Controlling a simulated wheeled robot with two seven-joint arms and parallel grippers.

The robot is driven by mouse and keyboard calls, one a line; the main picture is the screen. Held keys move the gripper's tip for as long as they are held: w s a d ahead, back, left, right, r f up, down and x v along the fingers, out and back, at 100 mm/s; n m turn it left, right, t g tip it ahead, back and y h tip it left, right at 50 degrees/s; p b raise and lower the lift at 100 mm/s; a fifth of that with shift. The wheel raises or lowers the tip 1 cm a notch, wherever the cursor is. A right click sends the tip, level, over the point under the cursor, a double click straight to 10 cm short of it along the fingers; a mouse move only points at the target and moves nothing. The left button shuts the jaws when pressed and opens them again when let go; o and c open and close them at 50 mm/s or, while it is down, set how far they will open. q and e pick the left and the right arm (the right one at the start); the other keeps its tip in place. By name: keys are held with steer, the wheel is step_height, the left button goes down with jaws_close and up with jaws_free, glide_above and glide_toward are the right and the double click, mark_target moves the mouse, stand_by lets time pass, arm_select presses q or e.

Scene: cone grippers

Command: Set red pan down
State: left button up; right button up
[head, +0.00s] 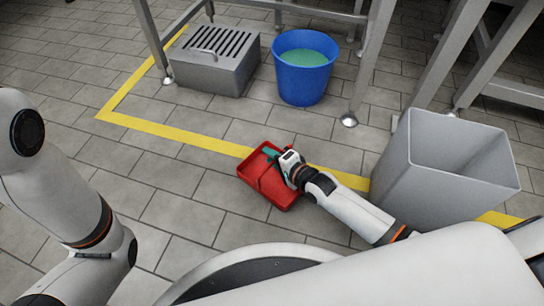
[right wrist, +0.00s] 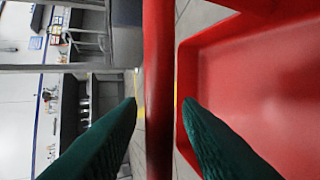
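The red pan (head: 280,194) is an open dustpan-like tray in the middle of the head view, at floor level as far as I can tell. My right gripper (head: 270,154) reaches over it from the right. In the right wrist view the pan (right wrist: 250,80) fills the right side, and its red bar-like handle runs down the middle. The green fingers of my right gripper (right wrist: 160,104) stand on either side of this handle, with a narrow gap at each tip, so they look open around it. My left arm shows at the left of the head view, but its gripper is out of view.
A blue bucket (head: 302,83) with greenish liquid and a grey grated box (head: 215,75) stand behind the yellow floor line (head: 180,133). A grey bin (head: 405,165) stands at right, near my right arm. Metal table legs (head: 369,60) rise behind. Tiled floor left of the pan is clear.

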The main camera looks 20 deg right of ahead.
steer(key=shift+r, duration=0.15)
steer(key=shift+s+d+r+p, duration=0.1)
steer(key=shift+s+r+p, duration=0.15)
steer(key=shift+p, duration=0.1)
steer(key=p+v, duration=0.7)
steer(key=v, duration=0.4)
steer(key=shift+s+d, duration=0.1)
steer(key=shift+s, duration=0.05)
